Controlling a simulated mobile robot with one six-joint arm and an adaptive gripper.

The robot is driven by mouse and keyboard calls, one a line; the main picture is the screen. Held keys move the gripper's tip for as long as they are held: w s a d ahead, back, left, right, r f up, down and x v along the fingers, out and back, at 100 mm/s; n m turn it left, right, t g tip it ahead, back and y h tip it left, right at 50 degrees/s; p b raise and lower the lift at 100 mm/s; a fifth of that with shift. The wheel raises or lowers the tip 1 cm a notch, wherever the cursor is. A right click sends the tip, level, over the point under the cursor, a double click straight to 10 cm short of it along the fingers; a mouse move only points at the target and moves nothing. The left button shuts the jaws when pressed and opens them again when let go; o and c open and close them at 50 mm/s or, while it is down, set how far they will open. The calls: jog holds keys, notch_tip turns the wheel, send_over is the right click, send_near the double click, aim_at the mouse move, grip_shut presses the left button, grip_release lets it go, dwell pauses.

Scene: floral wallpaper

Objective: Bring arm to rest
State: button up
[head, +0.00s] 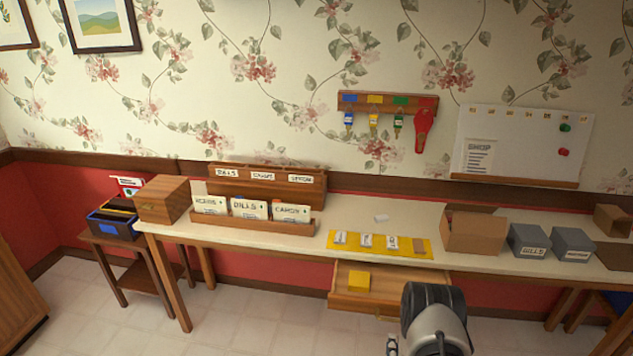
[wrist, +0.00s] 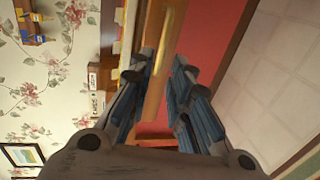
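My gripper (wrist: 162,68) shows in the wrist view with its two blue-padded fingers apart. Nothing is between them. Past the fingers are the wooden drawer's edge, the red lower wall and the pale floor, all turned sideways. In the head view part of my arm (head: 436,318) stands at the bottom right of centre, in front of the desk.
The long desk (head: 380,212) holds file boxes, a yellow mat (head: 350,251) with several small items and a cardboard box (head: 474,234). Its drawer (head: 385,292) is pulled out beside my arm, with a yellow block (head: 359,281) inside. Floor is clear at front left.

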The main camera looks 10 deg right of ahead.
jog(key=w+a+r+m+g+y, duration=0.1)
jog(key=w+r+m, duration=0.15)
jog(key=r, duration=0.45)
jog(key=w+a+r+m+g, duration=0.1)
jog(key=w+a+r, duration=0.15)
jog(key=r, duration=0.35)
jog(key=w+r+m+g+y, duration=0.1)
jog(key=w+r+m, duration=0.15)
jog(key=r, duration=0.45)
jog(key=s+a+r+m+g+y, duration=0.1)
jog(key=s+a+r, duration=0.15)
jog(key=r, duration=0.35)
jog(key=s+a+r+m+g, duration=0.1)
jog(key=s+a+r+g, duration=0.1)
jog(key=s+r, duration=0.3)
jog(key=s+a+r+m+g, duration=0.2)
jog(key=s+a+r+m, duration=0.1)
jog(key=s, duration=1.1)
jog(key=s+a+r+m+g+y, duration=0.1)
jog(key=s+r, duration=0.5)
jog(key=s, duration=0.8)
jog(key=a+m+g, duration=0.1)
jog(key=a+m, duration=0.1)
jog(key=shift+s+a+r+m, duration=0.15)
jog(key=shift+m, duration=0.15)
